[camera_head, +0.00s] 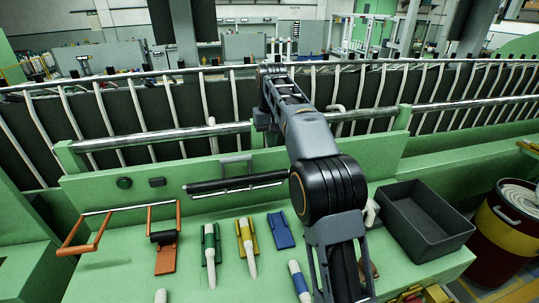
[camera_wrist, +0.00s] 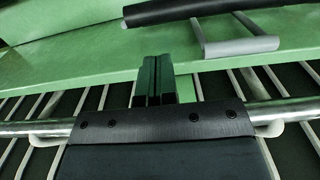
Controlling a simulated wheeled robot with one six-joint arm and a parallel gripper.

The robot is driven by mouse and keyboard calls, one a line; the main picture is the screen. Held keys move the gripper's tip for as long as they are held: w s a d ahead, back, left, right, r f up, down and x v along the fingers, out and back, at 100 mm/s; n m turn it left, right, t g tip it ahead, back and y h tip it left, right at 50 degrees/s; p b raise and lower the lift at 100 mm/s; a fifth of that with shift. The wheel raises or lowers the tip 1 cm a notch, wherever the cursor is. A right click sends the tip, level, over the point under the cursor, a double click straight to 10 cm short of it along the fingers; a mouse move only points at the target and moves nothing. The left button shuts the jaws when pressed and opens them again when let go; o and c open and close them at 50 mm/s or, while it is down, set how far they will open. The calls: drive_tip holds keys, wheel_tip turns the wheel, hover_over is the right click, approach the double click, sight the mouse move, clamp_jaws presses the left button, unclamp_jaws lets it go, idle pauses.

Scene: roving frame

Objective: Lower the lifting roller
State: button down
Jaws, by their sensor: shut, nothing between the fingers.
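A long metal bar (camera_head: 150,140) runs along the frame in front of the slanted pale strips, with a pale hook (camera_head: 212,132) on it. A black roller (camera_head: 235,185) with a grey handle (camera_head: 236,162) lies below, on the green face. I cannot tell for certain which is the lifting roller. My gripper (camera_wrist: 158,62) is shut and empty, above the bar's middle in the wrist view. That view shows the bar (camera_wrist: 20,129) on both sides of my wrist, and the black roller (camera_wrist: 190,10) at the top, apart from my fingers. Whether the fingers touch the bar is hidden.
A red-and-yellow drum (camera_head: 500,235) stands at right. A second rail (camera_head: 470,103) continues rightward.

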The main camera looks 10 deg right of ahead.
wheel_tip(320, 180, down, 10)
drive_tip(key=w+b, duration=0.1)
drive_tip(key=shift+w+g, duration=0.3)
drive_tip(key=shift+w, duration=0.05)
idle(0.4)
idle(0.4)
